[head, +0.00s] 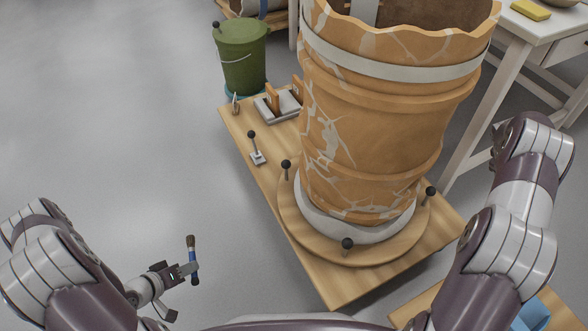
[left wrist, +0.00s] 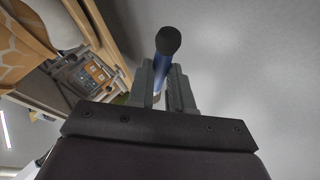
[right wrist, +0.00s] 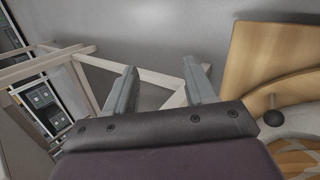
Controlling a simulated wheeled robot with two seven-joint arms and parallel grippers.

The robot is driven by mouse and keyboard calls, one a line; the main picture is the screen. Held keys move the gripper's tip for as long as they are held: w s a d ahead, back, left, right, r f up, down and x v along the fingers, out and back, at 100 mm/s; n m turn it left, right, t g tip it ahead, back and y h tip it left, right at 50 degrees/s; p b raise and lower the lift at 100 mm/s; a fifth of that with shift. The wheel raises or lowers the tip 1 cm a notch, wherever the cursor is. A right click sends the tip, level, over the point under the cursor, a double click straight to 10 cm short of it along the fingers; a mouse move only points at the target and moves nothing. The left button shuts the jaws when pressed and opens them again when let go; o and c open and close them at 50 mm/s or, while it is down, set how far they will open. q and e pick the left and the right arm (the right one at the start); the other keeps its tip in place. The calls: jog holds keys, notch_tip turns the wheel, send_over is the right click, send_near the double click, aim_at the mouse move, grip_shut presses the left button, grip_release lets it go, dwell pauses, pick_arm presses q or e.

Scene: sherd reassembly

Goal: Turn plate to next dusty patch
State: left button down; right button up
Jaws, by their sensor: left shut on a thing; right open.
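The round wooden plate (head: 300,226) lies flat on the wooden board and has black-knobbed upright pegs (head: 347,244) around its rim. A large orange jar (head: 385,130) with pale patches and cracks stands upright on it in a white ring (head: 335,226). My left gripper (head: 190,269) is shut on a brush (head: 194,275) with a blue handle, well left of the plate and clear of it. The brush also shows in the left wrist view (left wrist: 165,60). My right gripper (right wrist: 160,92) is open and empty; in its wrist view a plate peg (right wrist: 273,116) is to its right.
The wooden board (head: 340,285) carries a small black-knobbed lever (head: 254,146) and a grey holder (head: 280,105) with wooden-backed tools. A green bucket (head: 243,55) stands behind. A white table (head: 545,35) with a yellow sponge (head: 530,10) is at right. The floor at left is clear.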

jog(key=w+r+n+t, duration=0.1)
jog(key=w+n+t, duration=0.2)
jog(key=n, duration=0.5)
jog(key=n+g+y+b, duration=0.15)
jog(key=n+y, duration=0.65)
jog(key=n, duration=1.8)
send_over(422, 203)
jog(key=s+d, duration=0.2)
jog(key=s, duration=0.2)
notch_tip(422, 203, down, 7)
jog(key=shift+t, duration=0.35)
jog(key=b+x, duration=0.7)
jog(key=x, duration=0.4)
jog(key=shift+w+a+f, duration=0.15)
jog(key=shift+w+f, duration=0.1)
jog(key=shift+f, duration=0.25)
